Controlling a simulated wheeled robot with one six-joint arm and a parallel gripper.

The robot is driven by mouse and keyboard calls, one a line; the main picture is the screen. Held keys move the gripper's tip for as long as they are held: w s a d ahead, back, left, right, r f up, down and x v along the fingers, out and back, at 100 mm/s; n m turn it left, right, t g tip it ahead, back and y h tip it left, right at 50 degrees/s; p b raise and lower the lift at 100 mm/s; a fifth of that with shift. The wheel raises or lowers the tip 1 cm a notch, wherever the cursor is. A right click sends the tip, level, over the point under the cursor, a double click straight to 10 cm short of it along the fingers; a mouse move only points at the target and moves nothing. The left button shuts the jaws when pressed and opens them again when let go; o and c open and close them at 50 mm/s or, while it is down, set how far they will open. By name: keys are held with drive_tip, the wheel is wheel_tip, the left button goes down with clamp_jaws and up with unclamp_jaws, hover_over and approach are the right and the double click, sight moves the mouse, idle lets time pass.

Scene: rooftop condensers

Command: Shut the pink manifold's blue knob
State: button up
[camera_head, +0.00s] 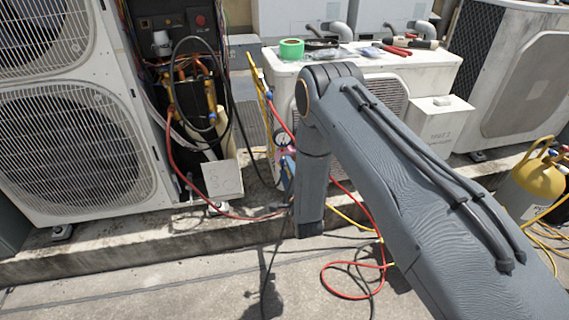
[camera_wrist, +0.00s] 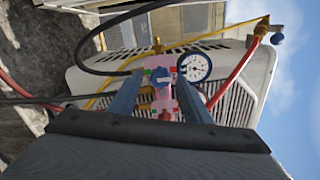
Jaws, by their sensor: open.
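In the wrist view the pink manifold (camera_wrist: 166,98) shows between and just beyond the two blue-grey fingers of my gripper (camera_wrist: 158,82). Its blue knob (camera_wrist: 161,75) faces the camera, between the fingertips. The fingers are apart, one on each side of the knob; I cannot tell whether either touches it. A white round gauge (camera_wrist: 195,67) sits on the manifold at the right finger's tip. In the head view the gauge (camera_head: 283,140) shows just left of my arm, which hides most of the manifold and my gripper.
Red, yellow and black hoses run around the manifold. A white condenser (camera_head: 425,75) behind it carries green tape (camera_head: 291,49) and tools. A large fan unit (camera_head: 75,140) stands left. A yellow cylinder (camera_head: 540,175) stands right. The front concrete floor is mostly clear, with a red hose loop (camera_head: 350,297).

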drive_tip(key=shift+v, duration=2)
drive_tip(key=w+r+n+g+h, duration=0.1)
drive_tip(key=w+r+n+g, duration=0.25)
drive_tip(key=r, duration=0.45)
drive_tip(key=s+d+r+n+g+h, duration=0.1)
drive_tip(key=s+d+r+n+g, duration=0.1)
drive_tip(key=s+r+n+g, duration=0.5)
drive_tip(key=s+d+r+n+g+h, duration=0.1)
drive_tip(key=s+d+r+n+g, duration=0.3)
drive_tip(key=s, duration=0.8)
drive_tip(key=s+d+r+n+g+h+p, duration=0.1)
drive_tip(key=s+d+r+n, duration=0.2)
drive_tip(key=s+r, duration=0.55)
drive_tip(key=s+d+r+n+g, duration=0.2)
drive_tip(key=s+d+r+n, duration=0.1)
drive_tip(key=s, duration=1.1)
drive_tip(key=d+r+m+h+p, duration=0.1)
drive_tip(key=d+r+p, duration=0.7)
drive_tip(key=p, duration=0.8)
drive_tip(key=shift+d+r+m, duration=0.35)
drive_tip(key=shift+d+m, duration=0.2)
drive_tip(key=shift+m, duration=0.3)
